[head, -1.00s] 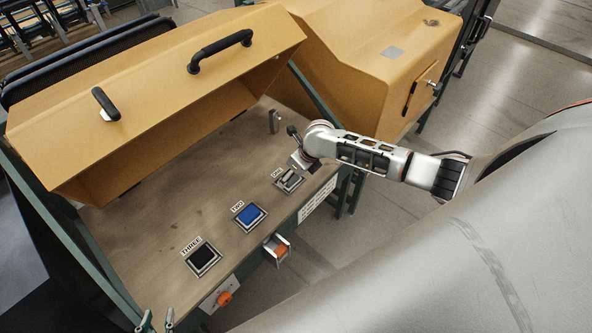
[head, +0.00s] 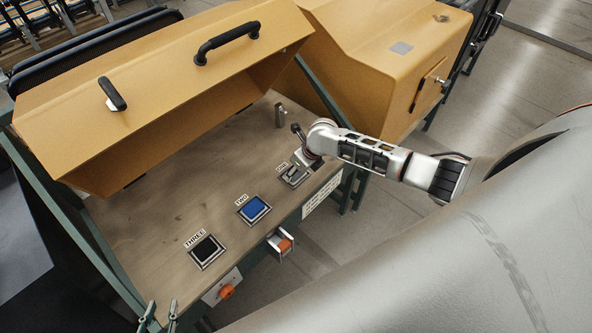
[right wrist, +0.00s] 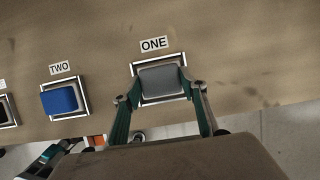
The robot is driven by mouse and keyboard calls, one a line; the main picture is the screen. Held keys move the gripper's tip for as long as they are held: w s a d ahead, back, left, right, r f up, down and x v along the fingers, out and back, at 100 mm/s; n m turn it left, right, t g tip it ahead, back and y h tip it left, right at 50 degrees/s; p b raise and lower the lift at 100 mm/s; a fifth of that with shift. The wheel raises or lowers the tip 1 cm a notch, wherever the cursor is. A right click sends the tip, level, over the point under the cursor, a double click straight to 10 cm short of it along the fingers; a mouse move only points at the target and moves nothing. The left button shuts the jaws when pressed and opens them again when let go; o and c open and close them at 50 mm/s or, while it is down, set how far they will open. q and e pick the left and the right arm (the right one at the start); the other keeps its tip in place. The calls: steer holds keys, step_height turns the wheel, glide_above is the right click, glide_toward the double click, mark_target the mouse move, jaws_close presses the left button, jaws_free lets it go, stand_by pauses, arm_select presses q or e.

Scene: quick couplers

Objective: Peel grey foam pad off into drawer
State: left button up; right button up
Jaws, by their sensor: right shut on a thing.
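The grey foam pad (head: 293,175) lies in the square metal frame labelled ONE, on the wooden bench top. It also shows in the right wrist view (right wrist: 161,80). My right gripper (right wrist: 162,88) has a green finger on each side of the pad and is shut on it; the pad looks still within its frame. In the head view the right gripper (head: 301,160) partly covers the pad. My left gripper (head: 160,314) shows at the bottom edge, its two fingertips apart with nothing between them. No drawer can be clearly made out.
A blue pad (head: 254,209) sits in frame TWO and a black pad (head: 207,249) in frame THREE. A small metal fixture with orange (head: 284,244) and an orange knob (head: 227,291) are on the bench front. A raised yellow hood (head: 160,90) overhangs the back.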

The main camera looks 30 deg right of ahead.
arm_select(q)
steer(key=shift+r, duration=0.15)
arm_select(e)
steer(key=shift+r, duration=0.2)
